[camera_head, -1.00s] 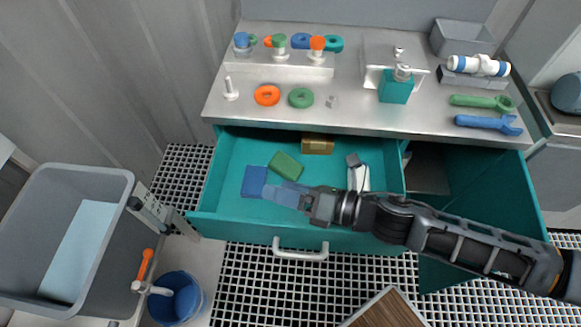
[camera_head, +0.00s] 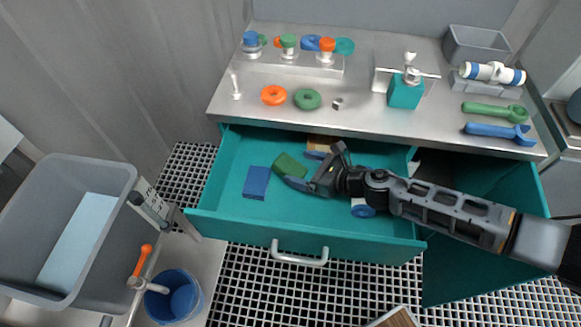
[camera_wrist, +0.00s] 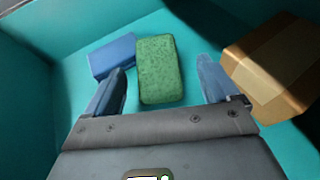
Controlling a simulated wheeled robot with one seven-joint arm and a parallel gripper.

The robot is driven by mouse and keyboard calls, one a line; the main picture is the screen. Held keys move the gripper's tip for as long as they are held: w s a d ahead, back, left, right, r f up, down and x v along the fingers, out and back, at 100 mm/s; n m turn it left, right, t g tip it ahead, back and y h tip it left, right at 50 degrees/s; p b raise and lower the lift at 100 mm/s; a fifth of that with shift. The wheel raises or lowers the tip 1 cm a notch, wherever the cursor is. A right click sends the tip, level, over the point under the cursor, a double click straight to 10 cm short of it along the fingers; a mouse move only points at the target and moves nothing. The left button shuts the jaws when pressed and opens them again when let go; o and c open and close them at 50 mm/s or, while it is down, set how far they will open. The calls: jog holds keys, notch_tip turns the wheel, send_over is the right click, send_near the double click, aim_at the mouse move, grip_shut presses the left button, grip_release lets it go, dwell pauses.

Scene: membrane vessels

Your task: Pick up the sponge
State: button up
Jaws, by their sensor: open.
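The green speckled sponge (camera_head: 289,164) lies in the open teal drawer and is partly hidden by my gripper in the head view. In the wrist view the sponge (camera_wrist: 158,69) lies ahead, between the lines of my two blue fingers. My gripper (camera_head: 303,169) is open and empty, with one finger on each side of the sponge's near end. I cannot tell whether a finger touches it.
A blue block (camera_head: 256,183) lies left of the sponge, and a brown box (camera_wrist: 265,72) stands close to my right finger in the wrist view. The drawer (camera_head: 225,212) has walls all round. A white and blue item (camera_head: 362,207) lies under my arm.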

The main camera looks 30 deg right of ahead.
aim_at(291, 165)
jog(key=shift+x, duration=2.2)
jog(key=shift+s+a, duration=0.1)
jog(key=shift+a, duration=0.1)
jog(key=c, duration=1.1)
jog(key=shift+c, duration=0.2)
